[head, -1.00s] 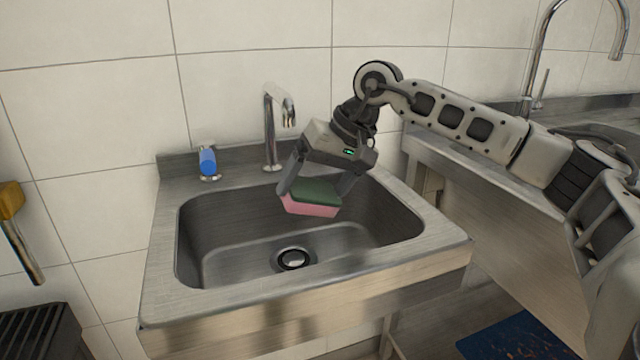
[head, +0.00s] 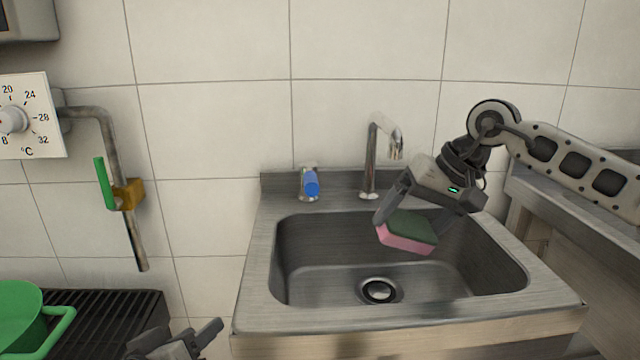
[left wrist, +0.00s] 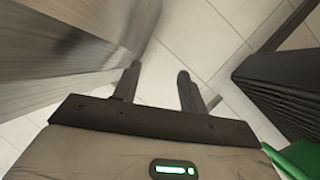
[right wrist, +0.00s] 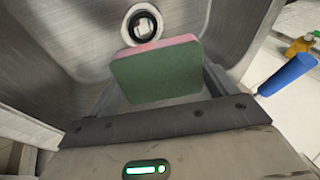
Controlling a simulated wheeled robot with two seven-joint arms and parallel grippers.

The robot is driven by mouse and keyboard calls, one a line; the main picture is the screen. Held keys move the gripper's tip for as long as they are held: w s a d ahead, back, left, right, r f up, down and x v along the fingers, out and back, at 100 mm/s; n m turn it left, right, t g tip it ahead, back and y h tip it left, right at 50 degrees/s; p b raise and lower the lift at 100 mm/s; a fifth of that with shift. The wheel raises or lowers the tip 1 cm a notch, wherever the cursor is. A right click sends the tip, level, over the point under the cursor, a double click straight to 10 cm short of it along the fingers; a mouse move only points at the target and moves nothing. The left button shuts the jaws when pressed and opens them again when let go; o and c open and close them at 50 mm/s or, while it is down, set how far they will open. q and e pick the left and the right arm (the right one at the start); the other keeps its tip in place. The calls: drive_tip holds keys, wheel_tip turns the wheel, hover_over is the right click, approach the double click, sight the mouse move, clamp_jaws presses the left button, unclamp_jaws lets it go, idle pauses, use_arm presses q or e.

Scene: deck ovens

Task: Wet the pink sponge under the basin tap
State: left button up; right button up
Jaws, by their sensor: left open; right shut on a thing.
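The pink sponge with a dark green top (head: 408,232) is held by my right gripper (head: 410,226) above the steel basin (head: 262,290). My right gripper is shut on the sponge's sides. In the head view the sponge shows below the tap spout (head: 397,150); whether it is directly under it I cannot tell. No water shows. The blue tap handle (head: 311,184) stands on the basin's back rim, left of the spout. In the right wrist view the sponge (right wrist: 157,72) shows close to the drain (right wrist: 143,25). My left gripper (head: 185,338) is open and empty, low and left of the basin.
A green pot (head: 20,320) stands on a black grate (head: 105,318) at the left. A pipe with a yellow valve (head: 128,194) and green lever runs down the tiled wall beside a temperature dial (head: 12,118). A steel counter (head: 570,215) lies to the right.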

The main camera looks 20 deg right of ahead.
use_arm(q)
drive_tip(key=w+d+r+n+h, duration=0.1)
drive_tip(key=w+d+r, duration=0.15)
drive_tip(key=r, duration=0.35)
drive_tip(key=w+d+r+n+h, duration=0.1)
drive_tip(key=w+d+r, duration=0.15)
drive_tip(key=r, duration=0.35)
drive_tip(key=n+g+h, duration=0.3)
drive_tip(key=n+g, duration=0.1)
approach(317, 183)
drive_tip(key=w+f, duration=0.1)
drive_tip(key=w, duration=0.2)
drive_tip(key=x, duration=1.1)
drive_tip(key=shift+d+f, duration=0.15)
drive_tip(key=shift+d, duration=0.05)
drive_tip(key=shift+s, duration=0.1)
drive_tip(key=shift+a, duration=0.1)
clamp_jaws()
